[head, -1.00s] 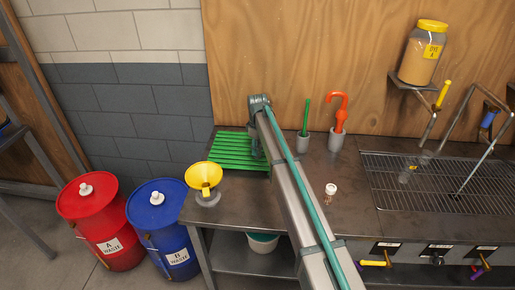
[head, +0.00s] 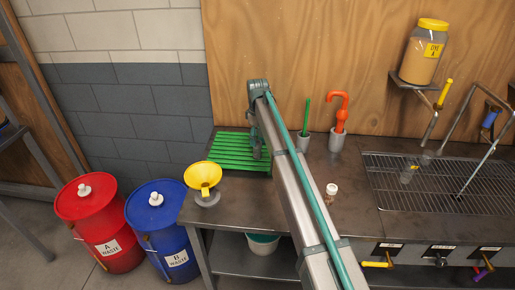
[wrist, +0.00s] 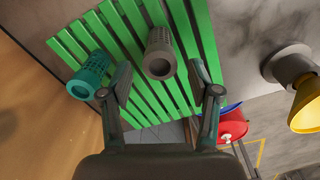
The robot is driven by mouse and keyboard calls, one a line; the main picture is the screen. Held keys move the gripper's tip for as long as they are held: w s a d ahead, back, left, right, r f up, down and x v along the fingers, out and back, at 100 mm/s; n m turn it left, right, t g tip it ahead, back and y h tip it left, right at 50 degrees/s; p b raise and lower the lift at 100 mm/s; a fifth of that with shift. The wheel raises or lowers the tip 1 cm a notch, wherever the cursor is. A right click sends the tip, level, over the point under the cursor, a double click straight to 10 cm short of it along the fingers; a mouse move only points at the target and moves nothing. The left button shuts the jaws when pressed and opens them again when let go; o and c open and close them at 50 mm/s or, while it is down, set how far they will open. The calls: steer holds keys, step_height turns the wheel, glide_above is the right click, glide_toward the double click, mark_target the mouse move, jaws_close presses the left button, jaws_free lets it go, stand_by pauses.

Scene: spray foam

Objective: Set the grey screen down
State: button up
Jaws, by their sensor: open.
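The grey screen (wrist: 160,53), a short perforated cylinder with an open end, stands on the green slatted rack (wrist: 100,30) in the wrist view. A teal perforated screen (wrist: 92,75) stands to its left on the same rack. My gripper (wrist: 161,76) is open, with one finger on each side of the grey screen in the picture and a gap visible on both sides. In the head view my gripper (head: 257,145) hangs over the right part of the green rack (head: 225,150); my arm hides much of it, and I cannot make out the screens there.
A yellow funnel (head: 202,176) on a grey base stands just left of the rack. A green-handled tool (head: 306,115) and an orange hooked tool (head: 340,112) stand in grey cups to the right. A wooden panel (head: 290,45) rises behind.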

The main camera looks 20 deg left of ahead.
step_height(320, 180, up, 6)
steer(key=shift+r+b, duration=0.2)
steer(key=shift+b, duration=0.45)
